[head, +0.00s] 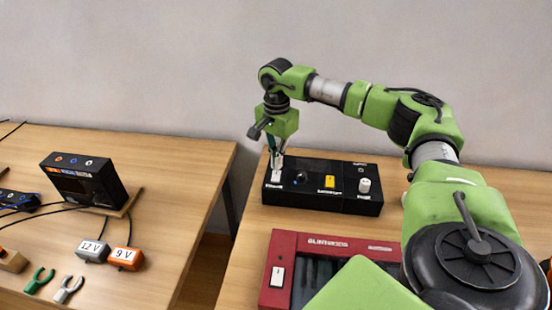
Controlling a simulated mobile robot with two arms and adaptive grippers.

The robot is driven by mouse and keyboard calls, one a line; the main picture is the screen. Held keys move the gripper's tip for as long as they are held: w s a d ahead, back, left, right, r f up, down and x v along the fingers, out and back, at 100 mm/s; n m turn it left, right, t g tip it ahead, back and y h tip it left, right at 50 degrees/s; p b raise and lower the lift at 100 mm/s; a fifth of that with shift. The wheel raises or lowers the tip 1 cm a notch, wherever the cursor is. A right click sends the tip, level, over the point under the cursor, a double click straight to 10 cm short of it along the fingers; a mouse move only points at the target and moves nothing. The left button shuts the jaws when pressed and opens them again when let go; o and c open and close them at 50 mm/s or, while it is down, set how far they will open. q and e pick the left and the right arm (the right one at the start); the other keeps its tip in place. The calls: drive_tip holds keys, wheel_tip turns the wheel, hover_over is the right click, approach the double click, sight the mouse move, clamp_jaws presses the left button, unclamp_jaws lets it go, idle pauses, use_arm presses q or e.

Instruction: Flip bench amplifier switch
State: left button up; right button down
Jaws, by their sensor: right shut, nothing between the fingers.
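A black box (318,198) with knobs and switches sits on the right table; it may be the bench amplifier, but its small labels are not readable. A white switch (275,177) is at its left end, a yellow switch (330,181) right of centre and a white knob (364,185) at the right. My right gripper (276,163) is shut and empty, pointing down at the white switch; whether it touches is not clear. A red device (285,247) in front has a white rocker switch (277,276), partly hidden by my arm. My left gripper is out of view.
The left table (165,190) holds a black box with coloured jacks (85,180), battery blocks marked 12 V (93,251) and 9 V (124,258), clips and cables. A gap separates the two tables. A wall stands behind.

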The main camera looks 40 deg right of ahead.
sight(277, 173)
drive_tip(key=shift+s+f+b, duration=0.1)
drive_tip(key=shift+f+b, duration=0.6)
drive_tip(key=shift+f, duration=0.55)
idle(0.8)
drive_tip(key=shift+r, duration=0.15)
drive_tip(key=shift+r+p, duration=0.6)
drive_tip(key=shift+p, duration=0.1)
drive_tip(key=shift+r+p, duration=2.2)
drive_tip(key=shift+r, duration=0.65)
